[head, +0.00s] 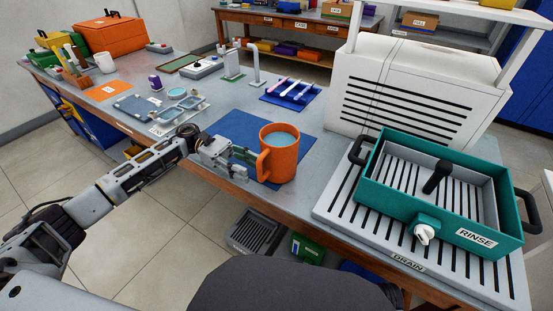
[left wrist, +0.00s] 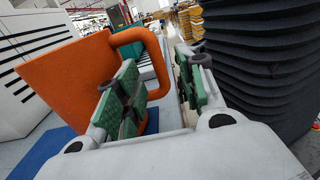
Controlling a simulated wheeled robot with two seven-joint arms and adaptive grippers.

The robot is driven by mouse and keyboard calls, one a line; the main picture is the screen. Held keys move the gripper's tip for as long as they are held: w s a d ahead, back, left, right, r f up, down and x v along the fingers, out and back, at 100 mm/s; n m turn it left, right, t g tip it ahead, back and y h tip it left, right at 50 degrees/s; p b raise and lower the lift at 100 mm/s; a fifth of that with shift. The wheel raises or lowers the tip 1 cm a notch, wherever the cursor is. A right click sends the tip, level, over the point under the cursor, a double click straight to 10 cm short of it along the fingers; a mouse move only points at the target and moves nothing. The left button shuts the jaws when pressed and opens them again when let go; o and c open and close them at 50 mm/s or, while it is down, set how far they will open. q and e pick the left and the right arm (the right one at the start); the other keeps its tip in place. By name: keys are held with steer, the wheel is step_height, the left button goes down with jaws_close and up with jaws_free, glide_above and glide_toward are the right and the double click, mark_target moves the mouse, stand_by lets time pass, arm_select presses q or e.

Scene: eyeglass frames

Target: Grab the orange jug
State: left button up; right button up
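The orange jug (head: 281,160) stands upright on a blue mat (head: 235,128) near the table's front edge, with bluish liquid inside. Its handle (head: 262,165) faces left, towards my left gripper (head: 246,157). In the left wrist view the jug (left wrist: 70,85) fills the left side. The handle (left wrist: 160,65) shows in the gap between the green-padded fingers of my left gripper (left wrist: 160,95). The fingers are spread apart, with no clear contact on the handle. My right gripper is not in view.
A teal rinse tub (head: 385,195) sits on a slatted drain board (head: 335,205) to the right. A white slotted cabinet (head: 405,85) stands behind. A blue rack with toothbrush-like sticks (head: 290,90) lies behind the jug. Small trays (head: 180,105) lie further left.

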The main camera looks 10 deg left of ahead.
mark_target(260, 177)
arm_select(q)
steer(key=shift+x, duration=2.3)
jaws_close()
steer(key=shift+w, duration=0.1)
